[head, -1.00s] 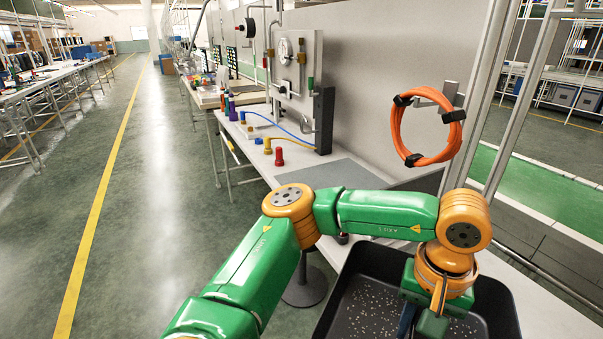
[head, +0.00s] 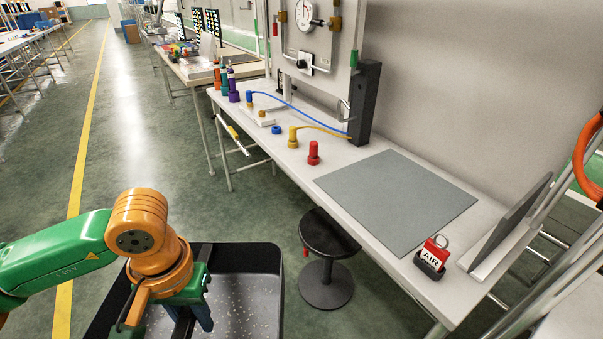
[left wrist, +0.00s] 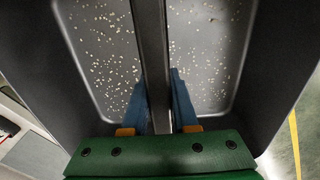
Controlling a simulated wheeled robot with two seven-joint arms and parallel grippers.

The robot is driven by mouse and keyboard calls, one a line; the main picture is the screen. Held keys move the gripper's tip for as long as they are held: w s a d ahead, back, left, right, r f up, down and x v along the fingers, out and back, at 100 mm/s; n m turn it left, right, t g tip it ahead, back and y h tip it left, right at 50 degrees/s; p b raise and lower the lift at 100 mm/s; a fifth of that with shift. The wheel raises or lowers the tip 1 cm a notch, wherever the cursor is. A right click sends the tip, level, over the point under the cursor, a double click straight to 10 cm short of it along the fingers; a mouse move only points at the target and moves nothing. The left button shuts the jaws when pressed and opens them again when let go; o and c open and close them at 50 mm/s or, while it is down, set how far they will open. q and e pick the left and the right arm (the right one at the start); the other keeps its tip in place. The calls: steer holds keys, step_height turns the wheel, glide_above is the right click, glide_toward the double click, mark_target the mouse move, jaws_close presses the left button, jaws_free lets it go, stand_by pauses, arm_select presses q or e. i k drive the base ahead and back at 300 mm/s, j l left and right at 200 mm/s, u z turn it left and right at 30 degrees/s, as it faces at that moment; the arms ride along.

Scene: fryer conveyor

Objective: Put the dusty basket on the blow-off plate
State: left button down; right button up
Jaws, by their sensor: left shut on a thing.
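The dusty basket (head: 262,256) is a black, open-topped box with pale crumbs strewn over its floor. It shows at the bottom of the head view, left of the table, partly cut off by the frame edge. My left gripper (head: 192,318) is shut on the bar across the basket's middle. In the left wrist view the blue fingers (left wrist: 158,105) stand on both sides of that bar, and the basket (left wrist: 205,60) fills most of the picture. The blow-off plate (head: 397,200) is a flat grey sheet on the white table, bare and apart from the basket. My right gripper is out of view.
A black stool (head: 328,235) stands between basket and table. A red AIR tag (head: 432,255) in a black holder and a dark tilted panel (head: 510,222) stand right of the plate. Red (head: 313,153) and yellow (head: 293,137) fittings stand left of it.

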mark_target(393, 196)
steer(key=i+j+z, duration=0.1)
steer(key=i+j, duration=0.35)
steer(key=i+l+z, duration=0.1)
steer(key=z, duration=0.35)
steer(key=i+z, duration=0.4)
steer(key=i+j+z, duration=0.1)
steer(key=z, duration=0.35)
steer(key=i+j+z, duration=0.15)
steer(key=z, duration=0.25)
steer(key=i, duration=0.2)
steer(key=z, duration=0.05)
